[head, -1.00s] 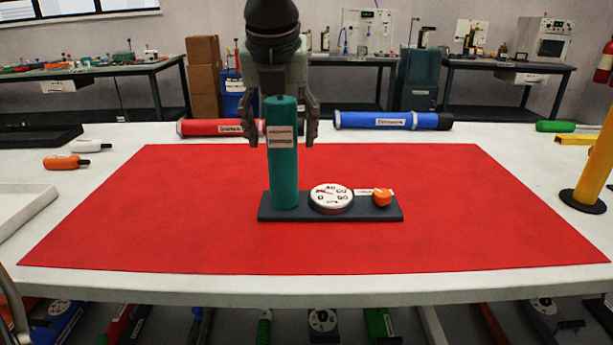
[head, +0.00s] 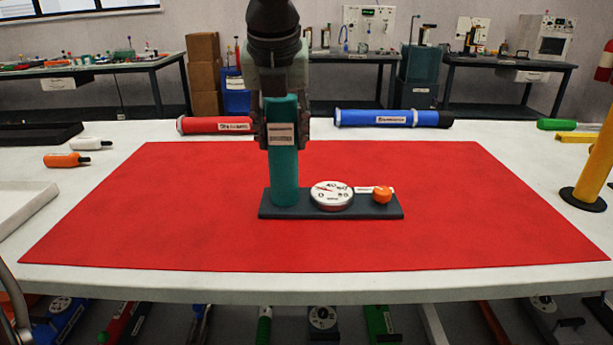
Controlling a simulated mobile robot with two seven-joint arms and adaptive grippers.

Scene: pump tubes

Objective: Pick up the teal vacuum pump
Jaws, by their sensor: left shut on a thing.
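The teal vacuum pump (head: 285,172) is an upright teal cylinder with a pale label, standing at the left end of a dark base plate (head: 360,211). The base also carries a round white gauge (head: 332,195) and an orange knob (head: 382,194). The base rests on the red mat (head: 480,225). My left gripper (head: 282,138) points down from above, its fingers on either side of the upper part of the cylinder, shut on it. The top of the cylinder is partly hidden by the gripper. My right gripper is not in view.
A red tube (head: 213,125) and a blue tube (head: 390,118) lie behind the mat. Orange (head: 62,160) and white (head: 90,144) small items lie at left, beside a white tray (head: 18,210). A yellow post (head: 592,170) stands at right. The mat around the pump is clear.

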